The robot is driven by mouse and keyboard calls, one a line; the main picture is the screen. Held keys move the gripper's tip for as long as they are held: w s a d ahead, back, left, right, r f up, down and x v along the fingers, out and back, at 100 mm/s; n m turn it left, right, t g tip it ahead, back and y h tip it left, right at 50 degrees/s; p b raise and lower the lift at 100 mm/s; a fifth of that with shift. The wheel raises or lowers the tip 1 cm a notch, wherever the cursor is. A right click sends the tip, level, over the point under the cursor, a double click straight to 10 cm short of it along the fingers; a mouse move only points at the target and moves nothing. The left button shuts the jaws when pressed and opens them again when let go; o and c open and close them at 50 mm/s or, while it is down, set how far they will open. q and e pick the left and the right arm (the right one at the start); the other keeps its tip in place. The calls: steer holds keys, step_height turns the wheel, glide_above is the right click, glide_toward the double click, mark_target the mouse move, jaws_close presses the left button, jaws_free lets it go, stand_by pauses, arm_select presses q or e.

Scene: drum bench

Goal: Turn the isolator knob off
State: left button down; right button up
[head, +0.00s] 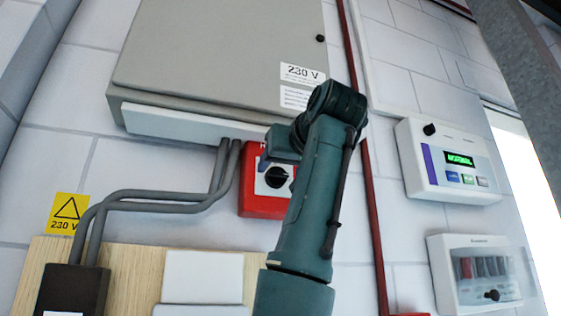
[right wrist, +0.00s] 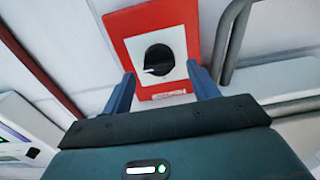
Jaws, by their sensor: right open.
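The isolator is a red box with a white plate (head: 262,183) and a round black knob (head: 276,177), mounted on the wall below the grey cabinet in the head view. My right arm covers its right side there. In the right wrist view the red box (right wrist: 128,24) is ahead, and the black knob (right wrist: 159,60) shows whole, with a light mark on its left side. My right gripper (right wrist: 165,88) is open, its two blue fingers on either side of the box's lower part in the picture. I cannot tell whether they touch it. My left gripper is not in view.
A grey cabinet (head: 215,55) with a 230 V label hangs above. Grey conduits (head: 160,200) run beside the isolator. A red pipe (head: 371,205) runs down the wall to the right, with a control panel (head: 445,160) and a breaker box (head: 475,275) beyond it.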

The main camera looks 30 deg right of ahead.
steer(key=shift+x, duration=1.2)
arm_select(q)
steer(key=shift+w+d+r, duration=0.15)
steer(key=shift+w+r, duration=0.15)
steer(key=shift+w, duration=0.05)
arm_select(e)
steer(key=shift+c, duration=0.6)
steer(key=c, duration=0.8)
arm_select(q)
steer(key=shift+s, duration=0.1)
arm_select(e)
steer(key=shift+c, duration=0.2)
